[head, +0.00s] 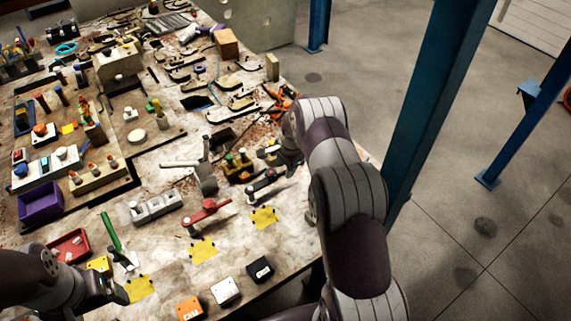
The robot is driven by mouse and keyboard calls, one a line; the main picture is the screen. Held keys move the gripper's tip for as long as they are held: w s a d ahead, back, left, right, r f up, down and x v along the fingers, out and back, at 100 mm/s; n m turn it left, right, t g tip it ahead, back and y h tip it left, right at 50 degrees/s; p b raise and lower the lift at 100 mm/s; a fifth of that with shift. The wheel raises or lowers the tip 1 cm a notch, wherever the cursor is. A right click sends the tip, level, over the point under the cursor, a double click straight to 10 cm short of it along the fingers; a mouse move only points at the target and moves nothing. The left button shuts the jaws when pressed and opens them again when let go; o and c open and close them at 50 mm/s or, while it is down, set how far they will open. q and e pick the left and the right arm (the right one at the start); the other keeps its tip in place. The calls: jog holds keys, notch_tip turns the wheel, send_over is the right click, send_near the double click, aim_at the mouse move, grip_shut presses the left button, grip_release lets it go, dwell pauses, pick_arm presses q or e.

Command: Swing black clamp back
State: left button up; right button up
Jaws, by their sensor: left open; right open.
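The black clamp (264,184) lies low on the workbench at the right, its dark arm slanting up to the right from a pale base. A yellow taped patch (264,217) is just in front of it. My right gripper (273,156) is open, above and behind the clamp's right end; its fingers are small and partly hidden by my own arm. I see no contact with the clamp, though the gap is hard to judge. My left gripper (122,289) is open at the lower left, near the green clamp (112,236), far from the black clamp.
A red clamp (207,215) lies left of the black one. Black (260,269), white (226,290) and orange (190,308) blocks line the front edge. A grey bracket (206,178) and a green-knobbed fixture (238,164) stand close behind. A blue post (425,100) rises right.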

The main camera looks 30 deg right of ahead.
jog(key=shift+f, duration=0.55)
grip_shut()
